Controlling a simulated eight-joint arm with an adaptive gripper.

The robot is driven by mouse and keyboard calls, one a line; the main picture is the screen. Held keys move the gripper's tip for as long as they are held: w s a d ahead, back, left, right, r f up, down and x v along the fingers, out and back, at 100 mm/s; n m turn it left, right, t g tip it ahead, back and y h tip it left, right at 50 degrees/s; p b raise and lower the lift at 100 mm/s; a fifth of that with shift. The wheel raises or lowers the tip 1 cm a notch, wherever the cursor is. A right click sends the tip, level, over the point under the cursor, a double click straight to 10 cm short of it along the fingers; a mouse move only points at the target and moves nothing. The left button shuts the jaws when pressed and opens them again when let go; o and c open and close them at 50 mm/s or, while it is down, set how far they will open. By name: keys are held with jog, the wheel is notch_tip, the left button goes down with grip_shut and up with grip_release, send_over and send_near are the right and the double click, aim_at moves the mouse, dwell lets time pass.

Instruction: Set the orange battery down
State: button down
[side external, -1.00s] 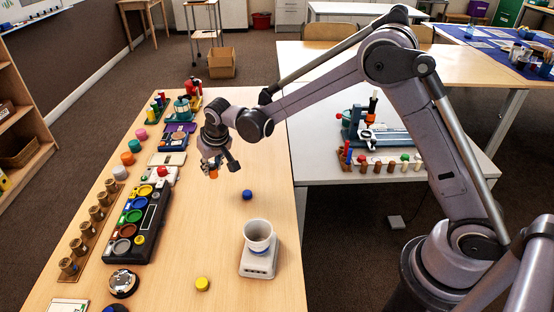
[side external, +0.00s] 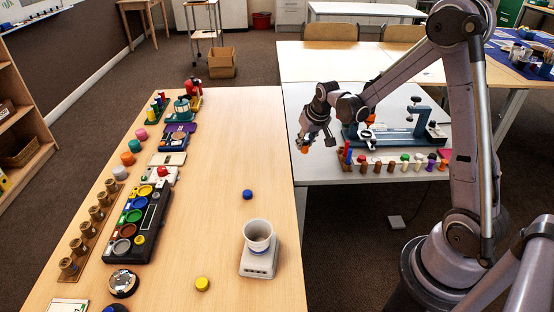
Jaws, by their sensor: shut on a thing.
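The orange battery (side external: 305,149) shows as a small orange end at the tip of my gripper (side external: 306,147). My gripper is shut on it, and the fingers hide most of it. The gripper hangs over the left end of the grey-white table (side external: 318,172), to the left of the blue bench device. The battery appears to be above the tabletop, but I cannot tell how far.
A blue bench device (side external: 400,138) and a row of several coloured pegs (side external: 404,163) stand to the right of the gripper. On the wooden table (side external: 215,200) are a blue ball (side external: 247,195), a white cup on a scale (side external: 258,236), a yellow cylinder (side external: 202,284) and a black sorting board (side external: 140,220).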

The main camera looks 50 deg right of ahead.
jog(key=w+a+f, duration=0.4)
jog(key=a, duration=0.1)
jog(key=w+a+f, duration=0.2)
jog(key=w+a, duration=0.1)
jog(key=shift+f, duration=2.2)
jog(key=shift+f, duration=0.1)
jog(key=c, duration=1.1)
grip_release()
jog(key=shift+c, duration=0.2)
